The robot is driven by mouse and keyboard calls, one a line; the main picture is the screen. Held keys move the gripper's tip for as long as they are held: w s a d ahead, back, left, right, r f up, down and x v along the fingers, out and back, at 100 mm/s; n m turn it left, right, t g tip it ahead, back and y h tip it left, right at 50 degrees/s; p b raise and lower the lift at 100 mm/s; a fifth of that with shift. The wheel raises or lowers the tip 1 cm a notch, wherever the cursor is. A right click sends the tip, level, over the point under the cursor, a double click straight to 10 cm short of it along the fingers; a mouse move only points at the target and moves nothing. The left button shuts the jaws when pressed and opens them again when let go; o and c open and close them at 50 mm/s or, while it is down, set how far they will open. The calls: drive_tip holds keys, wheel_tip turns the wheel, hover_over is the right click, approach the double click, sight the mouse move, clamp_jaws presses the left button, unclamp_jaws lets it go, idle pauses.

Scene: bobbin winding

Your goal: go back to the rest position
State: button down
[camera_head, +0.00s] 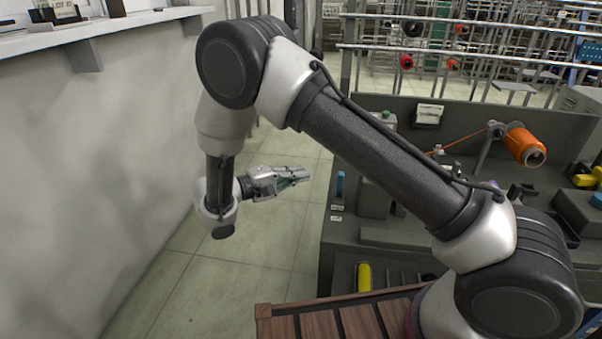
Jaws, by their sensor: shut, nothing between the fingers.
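My arm reaches up from the lower right, bends at the upper left and hangs down. My gripper (301,176) is at its end, over the tiled floor between the wall and the dark workbench. It points right, towards the bench's left side. The gripper is shut and empty, with its fingers together and apart from the bench. No object touches it.
The winding bench (332,250) fills the right side. An orange bobbin (522,146) with an orange thread stands on it, and a yellow bobbin (364,277) lies low at its front. A white wall (90,190) with a shelf (110,27) is left. Floor (250,265) between is clear.

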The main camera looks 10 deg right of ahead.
drive_tip(key=s+d+n+g+y, duration=0.1)
drive_tip(key=s+d+g, duration=0.1)
drive_tip(key=s+d+f+n+g+y, duration=0.1)
drive_tip(key=s+d+n+g, duration=0.1)
drive_tip(key=s, duration=0.1)
drive_tip(key=s+d+n+g+y, duration=0.1)
drive_tip(key=s+d+g, duration=0.1)
drive_tip(key=s, duration=0.1)
drive_tip(key=shift+s+d+f, duration=0.2)
drive_tip(key=shift+d+f, duration=0.2)
drive_tip(key=s+d+r+m+t+y, duration=0.2)
drive_tip(key=s+d+r+m+y, duration=0.2)
drive_tip(key=s+d+r, duration=0.5)
drive_tip(key=s+d+r+m+t+y, duration=0.2)
drive_tip(key=s+d+r+m+y, duration=0.3)
drive_tip(key=s+d+r+y, duration=0.3)
drive_tip(key=d+r+y, duration=0.1)
drive_tip(key=d+r, duration=0.3)
drive_tip(key=r, duration=0.3)
drive_tip(key=shift+s+r, duration=0.25)
drive_tip(key=shift+s, duration=0.15)
